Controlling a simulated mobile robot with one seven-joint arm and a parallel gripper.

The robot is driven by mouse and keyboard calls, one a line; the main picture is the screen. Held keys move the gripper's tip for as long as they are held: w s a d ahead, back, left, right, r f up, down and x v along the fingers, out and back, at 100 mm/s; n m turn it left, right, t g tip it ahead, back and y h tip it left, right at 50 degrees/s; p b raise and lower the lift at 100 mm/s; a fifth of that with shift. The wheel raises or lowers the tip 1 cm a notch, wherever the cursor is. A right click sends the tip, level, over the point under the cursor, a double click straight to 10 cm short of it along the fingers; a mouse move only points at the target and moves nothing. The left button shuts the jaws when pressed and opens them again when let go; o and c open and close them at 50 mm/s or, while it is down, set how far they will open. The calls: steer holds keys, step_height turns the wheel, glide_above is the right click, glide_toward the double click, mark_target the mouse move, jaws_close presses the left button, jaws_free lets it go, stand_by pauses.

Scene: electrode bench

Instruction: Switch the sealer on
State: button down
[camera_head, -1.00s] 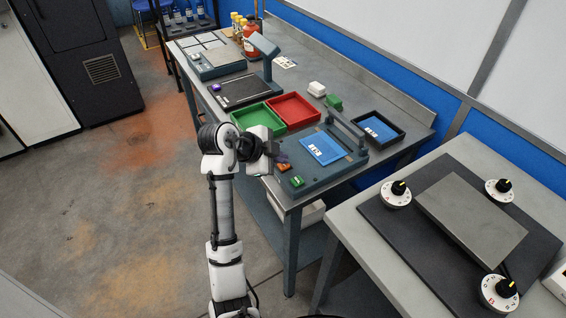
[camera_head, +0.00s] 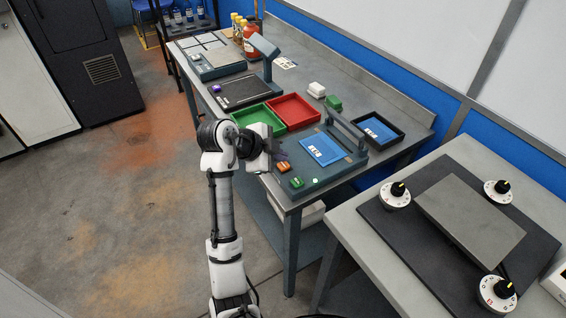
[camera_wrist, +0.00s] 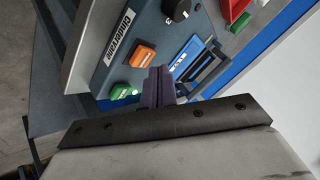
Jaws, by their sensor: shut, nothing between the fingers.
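The sealer (camera_head: 335,172) is a blue-grey machine on the near right end of the bench, with a raised bar and a blue pouch (camera_head: 321,149) on top. Its front panel has an orange button (camera_head: 284,167) and a green button (camera_head: 297,182). A small pale light (camera_head: 315,181) glows on the panel. In the wrist view the orange button (camera_wrist: 142,55) and green button (camera_wrist: 121,91) lie left of my fingertips, with a small bright spot beside the green one. My gripper (camera_head: 284,155) is shut and empty, above the panel near the orange button; I cannot tell whether it touches anything.
Green (camera_head: 250,114) and red (camera_head: 292,110) trays lie behind the sealer. A black tray (camera_head: 378,130) with a blue pouch stands right of it. A separate table (camera_head: 362,243) with a hot plate and dials stands at the right. The floor at left is clear.

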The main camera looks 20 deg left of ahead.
mark_target(279, 167)
step_height(279, 167, up, 6)
steer(key=p, duration=0.3)
steer(key=shift+a, duration=0.1)
stand_by(1.3)
